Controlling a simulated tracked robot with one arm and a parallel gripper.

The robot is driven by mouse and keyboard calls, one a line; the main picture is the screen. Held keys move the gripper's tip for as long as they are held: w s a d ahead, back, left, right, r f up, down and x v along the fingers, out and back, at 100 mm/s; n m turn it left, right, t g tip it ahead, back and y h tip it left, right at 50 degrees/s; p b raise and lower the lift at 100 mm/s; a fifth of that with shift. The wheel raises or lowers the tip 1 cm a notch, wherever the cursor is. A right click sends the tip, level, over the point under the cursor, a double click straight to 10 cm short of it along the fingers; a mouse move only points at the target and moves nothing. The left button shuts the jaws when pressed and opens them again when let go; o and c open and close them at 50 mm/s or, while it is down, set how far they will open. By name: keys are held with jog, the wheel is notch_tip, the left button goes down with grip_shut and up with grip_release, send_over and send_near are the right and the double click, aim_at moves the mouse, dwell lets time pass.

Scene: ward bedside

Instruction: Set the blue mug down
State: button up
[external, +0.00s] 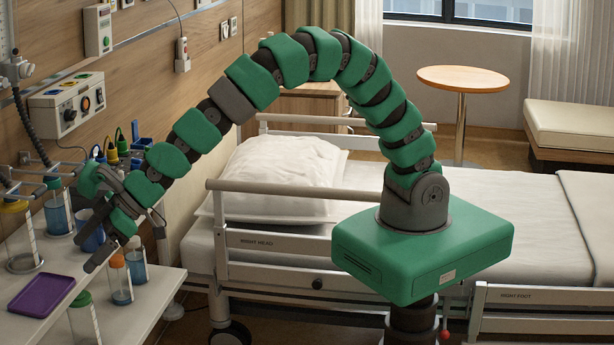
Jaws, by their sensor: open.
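The blue mug (91,238) is at the left, over the white counter (127,322), partly hidden by my gripper. It looks upright. My gripper (86,252) points down and left, with its jaws open around or just in front of the mug. I cannot tell whether a finger touches the mug, or whether its base rests fully on the counter, since the fingers cover its lower part.
A purple tray (41,296) lies near the counter's front. The railed bed (275,247) is to the right.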

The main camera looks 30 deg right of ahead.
jog(key=w+d+m+t+b, duration=0.1)
jog(key=w+d+m+t, duration=0.35)
jog(key=d, duration=0.25)
jog(key=w+d+m+t+b, duration=0.2)
jog(key=w+d+m+t, duration=0.1)
jog(key=w+d, duration=0.3)
jog(key=shift+w+r+b+x, duration=0.15)
jog(key=shift+b+x, duration=0.2)
jog(key=shift+x, duration=1.65)
jog(key=shift+w+r+b+x, duration=0.1)
jog(key=shift+b+x, duration=0.25)
jog(key=shift+x, duration=1.7)
jog(key=shift+w+r+b+x, duration=0.15)
jog(key=shift+b+x, duration=0.2)
jog(key=shift+x, duration=1.65)
jog(key=shift+d+f, duration=0.1)
jog(key=shift+d, duration=0.1)
jog(key=c, duration=1.3)
jog(key=shift+r+p, duration=0.95)
jog(key=shift+r, duration=0.9)
jog(key=s+d, duration=0.2)
jog(key=d, duration=0.3)
jog(key=s+d+r, duration=0.1)
jog(key=s+d, duration=0.1)
jog(key=d, duration=0.2)
jog(key=s+d, duration=0.2)
jog(key=d, duration=0.3)
jog(key=shift+s+d+r, duration=0.15)
jog(key=shift+s+d, duration=0.05)
jog(key=shift+d, duration=0.15)
